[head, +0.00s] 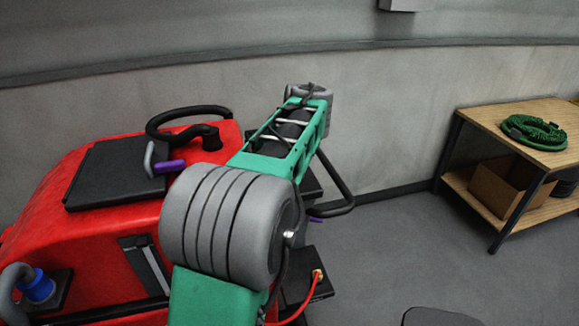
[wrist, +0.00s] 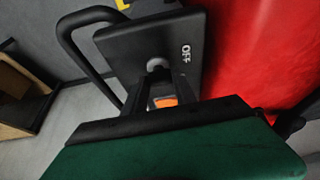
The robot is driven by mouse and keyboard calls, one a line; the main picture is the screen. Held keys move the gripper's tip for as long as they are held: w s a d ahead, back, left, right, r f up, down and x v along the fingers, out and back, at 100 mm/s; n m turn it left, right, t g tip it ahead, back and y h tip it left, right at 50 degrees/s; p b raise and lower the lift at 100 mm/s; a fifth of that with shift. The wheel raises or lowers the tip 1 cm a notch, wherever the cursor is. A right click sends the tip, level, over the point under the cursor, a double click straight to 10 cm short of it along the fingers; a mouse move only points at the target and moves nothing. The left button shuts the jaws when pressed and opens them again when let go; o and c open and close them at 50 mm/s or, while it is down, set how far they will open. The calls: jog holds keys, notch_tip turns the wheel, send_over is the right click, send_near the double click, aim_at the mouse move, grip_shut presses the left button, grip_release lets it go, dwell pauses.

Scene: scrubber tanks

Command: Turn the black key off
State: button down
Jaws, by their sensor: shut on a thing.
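In the wrist view, a black panel (wrist: 135,45) with white "OFF" lettering (wrist: 186,52) is fixed to the red scrubber's side. A round grey lock collar (wrist: 157,64) stands out from it. My gripper (wrist: 158,80) is at this collar, its dark fingers shut on the black key. The key is mostly hidden between the fingers, so I cannot tell which way it is turned. A small orange patch (wrist: 166,101) shows between the fingers. In the head view, my green and grey arm reaches over the red scrubber (head: 100,225) and hides the gripper and key.
A black bar handle (wrist: 75,40) loops beside the panel. A steering wheel (head: 165,122) and a purple-tipped lever (head: 168,166) stand on the scrubber. A wooden table (head: 490,130) with a coiled green hose (head: 533,131) stands right. Clear floor (head: 400,250) lies between.

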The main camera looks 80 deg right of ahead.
jog(key=c, duration=1)
grip_release()
jog(key=v, duration=0.8)
jog(key=shift+d, duration=0.1)
